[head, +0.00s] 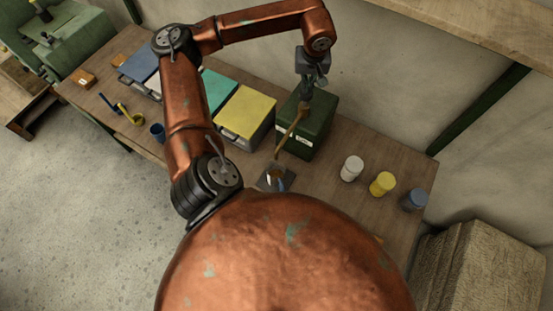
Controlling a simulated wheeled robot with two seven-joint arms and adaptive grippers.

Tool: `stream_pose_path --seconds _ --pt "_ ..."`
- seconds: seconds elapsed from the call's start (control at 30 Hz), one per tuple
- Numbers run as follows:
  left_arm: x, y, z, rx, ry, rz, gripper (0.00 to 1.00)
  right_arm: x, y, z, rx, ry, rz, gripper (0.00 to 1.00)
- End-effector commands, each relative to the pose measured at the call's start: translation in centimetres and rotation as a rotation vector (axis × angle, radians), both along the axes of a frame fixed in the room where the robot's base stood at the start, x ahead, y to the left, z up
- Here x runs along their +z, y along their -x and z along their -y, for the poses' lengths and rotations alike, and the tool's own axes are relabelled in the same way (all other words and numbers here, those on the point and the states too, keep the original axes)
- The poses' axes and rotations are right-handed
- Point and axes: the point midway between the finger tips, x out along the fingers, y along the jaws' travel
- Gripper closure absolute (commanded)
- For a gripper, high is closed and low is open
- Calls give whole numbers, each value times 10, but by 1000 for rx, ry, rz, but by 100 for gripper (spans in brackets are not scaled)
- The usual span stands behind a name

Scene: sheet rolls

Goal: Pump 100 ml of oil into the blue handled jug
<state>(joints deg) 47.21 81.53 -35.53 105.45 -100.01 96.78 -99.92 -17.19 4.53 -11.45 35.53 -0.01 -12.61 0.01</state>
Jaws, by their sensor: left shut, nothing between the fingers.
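A dark green oil box (318,133) with a pale label stands on the bench, and a pump with a brassy spout (290,133) rises from its top. The spout slopes down toward the front. Below its end, a small jug (277,181) with a bit of blue stands on a dark square plate (289,175). My own body partly hides this area, so its fill cannot be told. My left gripper (309,87) is shut and empty, pointing down right above the pump top. Whether it touches the pump I cannot tell. My right gripper is out of view.
Yellow (248,112), teal (217,90) and blue (138,66) topped boxes stand left of the oil box. White (351,168), yellow (382,184) and blue (414,199) cans stand at right. A dark blue cup (157,132) is near the front edge.

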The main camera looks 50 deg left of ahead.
Motion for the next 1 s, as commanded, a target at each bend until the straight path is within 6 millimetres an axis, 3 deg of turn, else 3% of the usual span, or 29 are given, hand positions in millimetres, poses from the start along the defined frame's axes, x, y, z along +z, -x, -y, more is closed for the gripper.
stream_pose_path --seconds 1.0 --pt "-36 0 0 -1 1 -2 100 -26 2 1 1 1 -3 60"
